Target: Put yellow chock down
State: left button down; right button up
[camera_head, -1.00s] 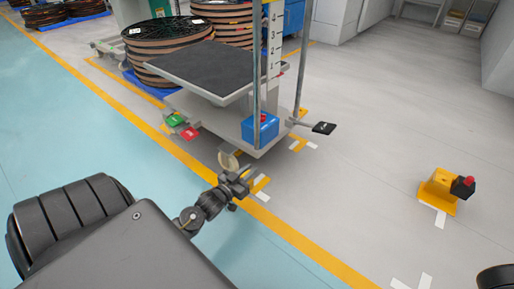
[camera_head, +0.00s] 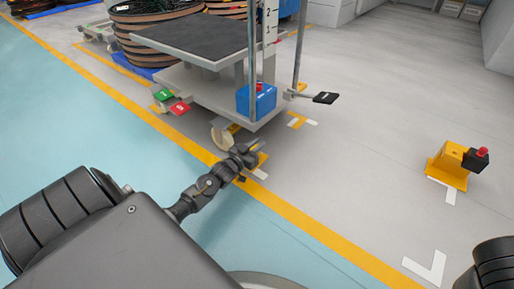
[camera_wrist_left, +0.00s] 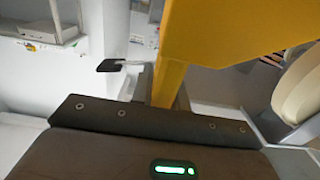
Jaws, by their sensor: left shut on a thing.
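The yellow chock (camera_head: 263,158) shows only in part at my left gripper (camera_head: 250,152), low by the floor next to the cart's near wheel (camera_head: 221,138). My left gripper is shut on it. In the left wrist view the chock (camera_wrist_left: 225,32) is large and close, and the pale wheel (camera_wrist_left: 300,88) stands to its right. I cannot tell whether the chock touches the floor or the wheel. My right gripper is out of view.
The lift cart (camera_head: 205,85) has a dark platform (camera_head: 190,38), red (camera_head: 180,108) and green pedals, a black pedal (camera_head: 326,98) and a blue box. A yellow block with a red button (camera_head: 447,168) stands at right. Open floor lies between.

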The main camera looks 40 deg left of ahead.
pick_arm(q)
jog(key=shift+f, duration=0.85)
jog(key=shift+r, duration=0.2)
jog(key=shift+f, duration=0.1)
jog(key=c, duration=1.7)
grip_release()
jog(key=shift+f, duration=0.1)
jog(key=o, duration=0.3)
jog(key=shift+o, duration=0.2)
